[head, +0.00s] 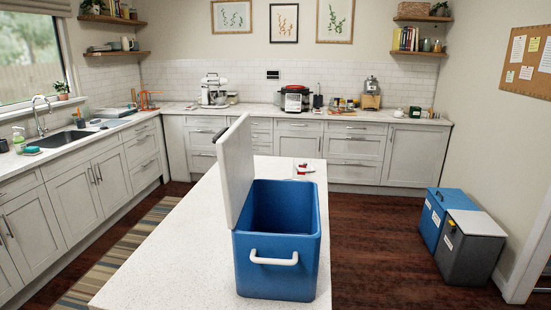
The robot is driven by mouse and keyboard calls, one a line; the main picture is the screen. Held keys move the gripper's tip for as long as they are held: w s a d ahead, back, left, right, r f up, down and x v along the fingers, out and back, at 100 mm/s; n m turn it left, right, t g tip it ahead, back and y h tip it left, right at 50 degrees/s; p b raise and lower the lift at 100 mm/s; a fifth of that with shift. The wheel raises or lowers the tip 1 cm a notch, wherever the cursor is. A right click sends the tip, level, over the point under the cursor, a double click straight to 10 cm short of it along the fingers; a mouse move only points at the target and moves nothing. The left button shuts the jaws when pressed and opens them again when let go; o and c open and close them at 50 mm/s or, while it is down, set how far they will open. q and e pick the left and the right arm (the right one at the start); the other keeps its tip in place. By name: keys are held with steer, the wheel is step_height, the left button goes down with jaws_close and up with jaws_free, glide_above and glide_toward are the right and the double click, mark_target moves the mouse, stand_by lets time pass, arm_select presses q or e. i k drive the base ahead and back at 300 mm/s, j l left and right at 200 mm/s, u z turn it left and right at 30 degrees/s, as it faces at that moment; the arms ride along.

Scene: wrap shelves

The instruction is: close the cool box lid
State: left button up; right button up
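The blue cool box (278,262) stands on the white island counter in the middle of the head view. A white handle (274,258) sits on the near side. Neither of my grippers shows in this view.
The island counter (165,265) is bare to the left of the box. A small red and white item (303,170) lies behind it. A blue bin (432,222) and a grey bin (468,250) stand on the floor at right.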

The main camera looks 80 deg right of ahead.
mark_target(234, 147)
steer(key=i+z, duration=0.2)
steer(key=z, duration=0.3)
steer(key=i+j+z, duration=0.1)
steer(key=i+z, duration=0.15)
steer(key=z, duration=0.2)
steer(key=i+j+z, duration=0.15)
steer(key=z, duration=0.35)
steer(key=i+j+z, duration=0.2)
steer(key=z, duration=0.25)
steer(key=i+j+z, duration=0.2)
steer(key=z, duration=0.3)
steer(key=i+j+z, duration=0.2)
steer(key=z, duration=0.3)
steer(key=i+j+z, duration=0.1)
steer(key=j+z, duration=0.25)
steer(key=z, duration=0.15)
steer(key=j+z, duration=0.2)
steer(key=j, duration=0.25)
steer(key=k+j+z, duration=0.2)
steer(key=j, duration=0.25)
steer(key=j+z, duration=0.2)
steer(key=j, duration=0.3)
steer(key=k, duration=0.05)
